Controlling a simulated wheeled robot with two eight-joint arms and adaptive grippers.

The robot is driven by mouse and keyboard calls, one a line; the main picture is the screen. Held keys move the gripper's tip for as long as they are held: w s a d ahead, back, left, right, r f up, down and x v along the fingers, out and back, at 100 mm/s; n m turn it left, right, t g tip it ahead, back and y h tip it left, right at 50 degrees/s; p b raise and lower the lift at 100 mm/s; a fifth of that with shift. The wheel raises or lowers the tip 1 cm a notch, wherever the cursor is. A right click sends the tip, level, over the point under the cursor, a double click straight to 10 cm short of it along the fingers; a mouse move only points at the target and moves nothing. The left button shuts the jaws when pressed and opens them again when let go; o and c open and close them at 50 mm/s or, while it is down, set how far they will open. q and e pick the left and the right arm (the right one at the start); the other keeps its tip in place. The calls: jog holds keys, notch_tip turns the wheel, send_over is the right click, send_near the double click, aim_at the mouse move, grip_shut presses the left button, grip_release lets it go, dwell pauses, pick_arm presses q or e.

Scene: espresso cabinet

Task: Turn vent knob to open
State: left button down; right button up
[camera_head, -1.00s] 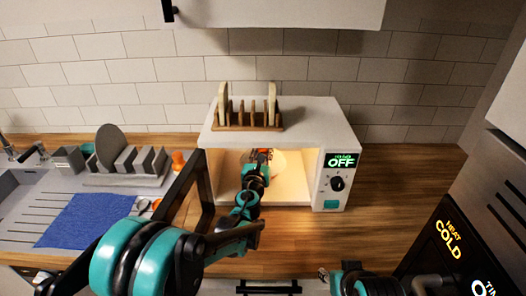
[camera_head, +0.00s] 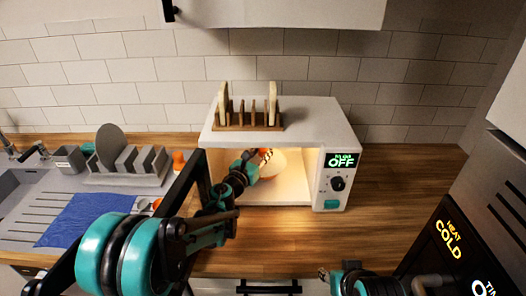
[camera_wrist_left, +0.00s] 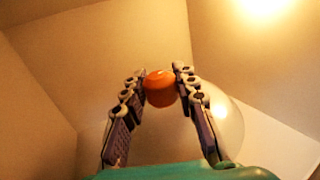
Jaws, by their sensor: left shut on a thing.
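The orange vent knob (camera_wrist_left: 160,88) sits between my left gripper's fingertips (camera_wrist_left: 162,86) in the left wrist view. A pale, translucent dome (camera_wrist_left: 226,125) shows behind the right finger. In the head view, my left gripper (camera_head: 262,156) reaches into the open, lit microwave (camera_head: 302,172). It is shut on the orange knob at the top of the pale dome (camera_head: 272,166). The knob's markings are too small to tell. My right gripper (camera_head: 325,275) is low at the bottom edge, in front of the counter, and whether it is open is unclear.
The microwave's open door (camera_head: 186,195) stands at the left of its opening, close to my left arm. A wooden rack (camera_head: 248,126) with bread slices stands on top. A dish rack (camera_head: 125,178) and blue cloth (camera_head: 85,220) lie left. The counter right of the microwave is clear.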

pick_arm(q)
jog(key=c, duration=1.1)
grip_release()
jog(key=shift+c, duration=0.2)
jog(key=shift+n+y, duration=0.3)
jog(key=shift+y, duration=0.1)
